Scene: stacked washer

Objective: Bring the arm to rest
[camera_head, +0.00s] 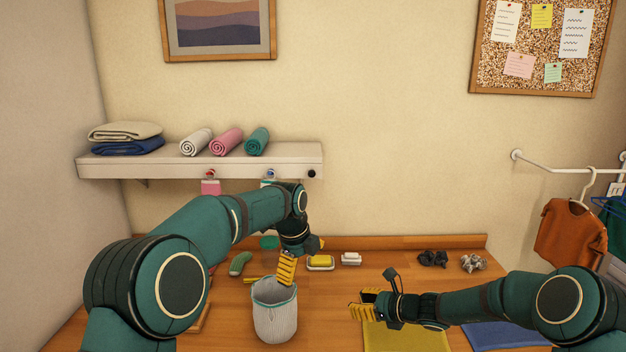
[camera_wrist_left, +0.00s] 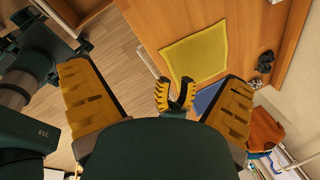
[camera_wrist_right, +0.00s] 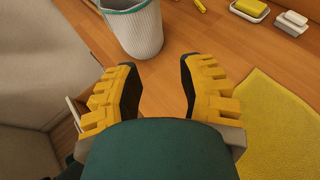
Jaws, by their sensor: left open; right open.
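My left gripper (camera_head: 286,268) hangs above the back rim of the white ribbed basket (camera_head: 275,315) on the wooden table. In the left wrist view its yellow fingers (camera_wrist_left: 158,100) stand wide apart with nothing between them. My right gripper (camera_head: 364,303) is low over the table, to the right of the basket and by the left edge of the yellow mat (camera_head: 405,338). In the right wrist view its fingers (camera_wrist_right: 158,85) are apart and empty, with the basket (camera_wrist_right: 135,28) beyond them.
A yellow sponge on a dish (camera_head: 320,262), a white soap block (camera_head: 351,258) and dark and grey bundles (camera_head: 433,258) lie along the table's back. A blue mat (camera_head: 508,335) is at right. A wall shelf (camera_head: 200,165) holds towels. Clothes hang from a rail (camera_head: 565,166).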

